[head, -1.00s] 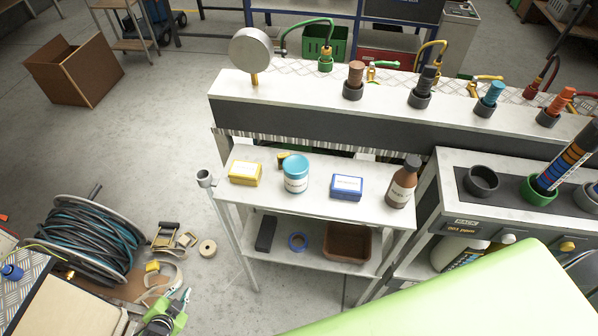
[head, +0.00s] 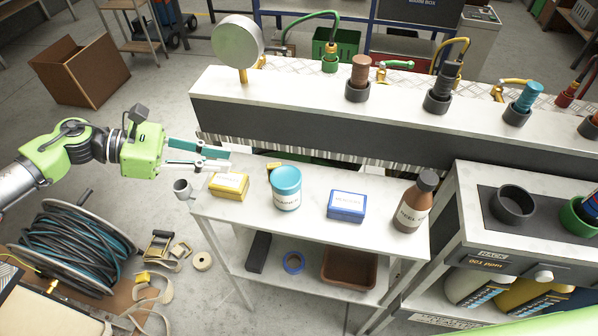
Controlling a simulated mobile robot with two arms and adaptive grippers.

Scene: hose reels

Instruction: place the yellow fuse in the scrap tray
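A small yellow piece, which looks like the yellow fuse (head: 273,168), lies on the upper shelf behind the teal-lidded jar (head: 286,190), which hides part of it. A brown open tray, likely the scrap tray (head: 348,269), sits on the lower shelf and looks empty. My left gripper (head: 226,159) comes in from the left with its fingers apart and empty. It is above the shelf's left end, left of the yellow piece and over the yellow box (head: 229,186). My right gripper does not show.
A blue box (head: 346,206) and a brown bottle (head: 414,202) stand to the right on the upper shelf. A grey cup holder (head: 182,187) sticks out at its left corner. A blue tape ring (head: 293,262) and a dark block (head: 259,252) lie left of the tray.

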